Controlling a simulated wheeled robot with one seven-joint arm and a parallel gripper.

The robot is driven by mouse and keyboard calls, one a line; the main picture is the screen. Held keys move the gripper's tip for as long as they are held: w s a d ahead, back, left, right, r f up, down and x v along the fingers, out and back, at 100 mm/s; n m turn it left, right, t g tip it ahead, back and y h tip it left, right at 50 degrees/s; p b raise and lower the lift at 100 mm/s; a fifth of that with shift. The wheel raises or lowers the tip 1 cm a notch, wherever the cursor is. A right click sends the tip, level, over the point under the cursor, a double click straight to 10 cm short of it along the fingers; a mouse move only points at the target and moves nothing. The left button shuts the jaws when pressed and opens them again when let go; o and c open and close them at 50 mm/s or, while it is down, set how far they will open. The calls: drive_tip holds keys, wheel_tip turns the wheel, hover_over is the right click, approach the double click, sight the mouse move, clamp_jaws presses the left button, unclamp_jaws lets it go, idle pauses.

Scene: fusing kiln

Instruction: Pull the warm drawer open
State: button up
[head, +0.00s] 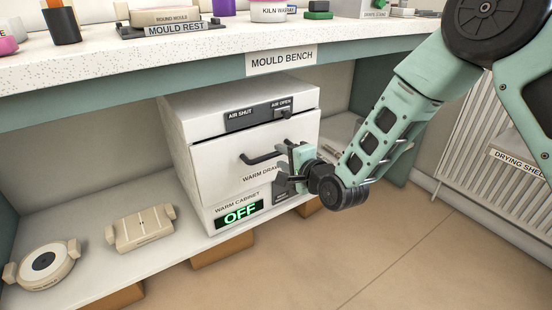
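The warm drawer (222,165) is the white front marked WARM DRAWER in the cabinet under the mould bench. It looks shut, or nearly so. Its dark bar handle (258,159) runs across the front, and its right end is close to or behind my gripper. My gripper (288,172) is at the right part of the drawer front, by that end of the handle. I cannot tell whether it touches the handle or how far apart its fingers are. My wrist and gripper hide the lower right of the drawer front and part of its label.
An air slider (282,113) sits above the drawer, at the AIR OPEN end. The warm cabinet's display (240,214) below reads OFF. The bench top (110,60) overhangs the cabinet. Two cream moulds (142,229) lie on the shelf at left. The floor (400,260) in front is clear.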

sight(278, 155)
drive_tip(key=shift+b+x, duration=0.35)
drive_tip(key=shift+x, duration=1.55)
clamp_jaws()
drive_tip(key=shift+d, duration=0.1)
